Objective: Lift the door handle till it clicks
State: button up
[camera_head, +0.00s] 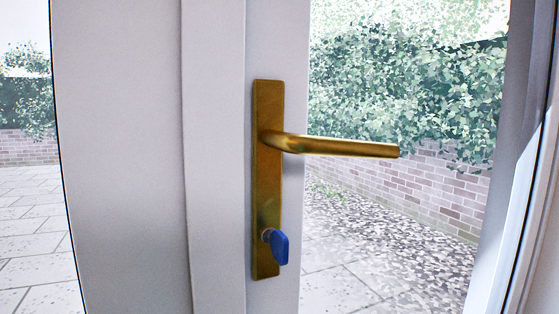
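A brass door handle (340,147) sticks out to the right from a tall brass backplate (267,190) on the white door (215,160). The lever is close to level, its free end slightly lower in the picture than its root. A blue key or thumb-turn (278,246) sits in the lock near the bottom of the plate. My gripper is not in view, and nothing touches the handle.
A white frame edge (510,220) runs down the right side. Beyond the door are a brick wall (430,185), a hedge (400,90) and paving (335,290). The space around the lever looks clear.

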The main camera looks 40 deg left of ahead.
aim_at(284, 141)
jog(key=u, duration=0.05)
jog(key=i, duration=0.25)
jog(key=u, duration=1.4)
jog(key=k, duration=1.15)
jog(key=u, duration=1.2)
jog(key=i, duration=0.5)
jog(key=u, duration=0.05)
